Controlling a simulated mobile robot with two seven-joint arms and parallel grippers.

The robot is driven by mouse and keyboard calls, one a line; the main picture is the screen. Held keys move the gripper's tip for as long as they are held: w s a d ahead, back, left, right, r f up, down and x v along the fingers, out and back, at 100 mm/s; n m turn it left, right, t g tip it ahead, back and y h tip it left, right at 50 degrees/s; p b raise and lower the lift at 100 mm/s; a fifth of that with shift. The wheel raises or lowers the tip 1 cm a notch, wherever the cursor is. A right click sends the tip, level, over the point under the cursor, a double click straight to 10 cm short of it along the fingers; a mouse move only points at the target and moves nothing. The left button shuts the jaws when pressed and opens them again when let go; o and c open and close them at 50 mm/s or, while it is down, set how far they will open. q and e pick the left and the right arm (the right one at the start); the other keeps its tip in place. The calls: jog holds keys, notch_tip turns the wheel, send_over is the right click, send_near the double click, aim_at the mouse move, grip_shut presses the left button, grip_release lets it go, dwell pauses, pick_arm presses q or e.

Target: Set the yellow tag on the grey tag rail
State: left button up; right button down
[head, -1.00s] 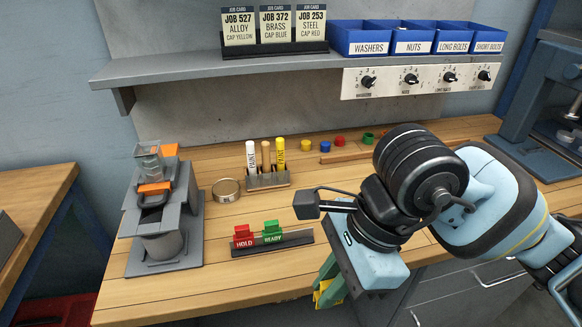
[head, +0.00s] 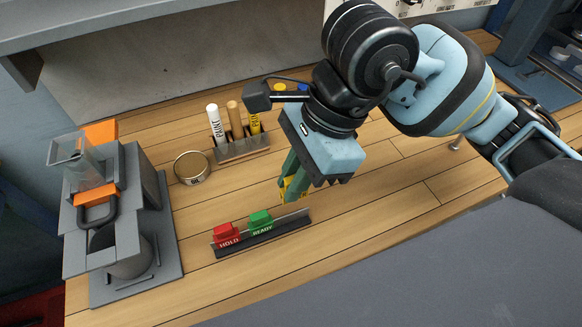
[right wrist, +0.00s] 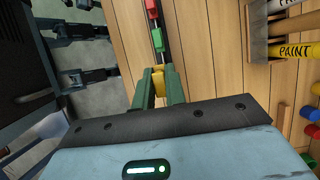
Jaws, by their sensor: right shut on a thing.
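My right gripper (head: 291,186) is shut on the yellow tag (head: 297,190), which is mostly hidden by the green fingers in the head view. The tag also shows between the fingers in the right wrist view (right wrist: 158,82). The grey tag rail (head: 291,226) lies on the bench with a red HOLD tag (head: 227,236) and a green READY tag (head: 261,222) on it. Its right part is bare. The held tag is close to that right end in the head view; whether it touches the rail I cannot tell. My left gripper is not in view.
A grey fixture (head: 152,205) stands at the left. A round tin (head: 191,168) and a holder (head: 243,148) with paint markers are behind the rail. The wooden bench is clear to the right of the rail.

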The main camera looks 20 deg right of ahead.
aim_at(285, 217)
jog(key=shift+f, duration=0.45)
jog(key=shift+f+b, duration=0.45)
jog(key=shift+f, duration=0.15)
jog(key=shift+f+b, duration=0.65)
jog(key=shift+f, duration=0.5)
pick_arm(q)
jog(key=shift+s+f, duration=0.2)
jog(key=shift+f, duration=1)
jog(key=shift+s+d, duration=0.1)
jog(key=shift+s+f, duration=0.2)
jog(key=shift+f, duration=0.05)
pick_arm(e)
jog(key=shift+f, duration=0.1)
pick_arm(q)
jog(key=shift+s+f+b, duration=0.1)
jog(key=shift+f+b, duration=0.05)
jog(key=shift+b, duration=0.15)
pick_arm(e)
jog(key=shift+f, duration=0.15)
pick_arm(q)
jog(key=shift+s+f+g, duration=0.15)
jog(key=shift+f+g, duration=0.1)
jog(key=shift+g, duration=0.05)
pick_arm(e)
jog(key=shift+f, duration=0.25)
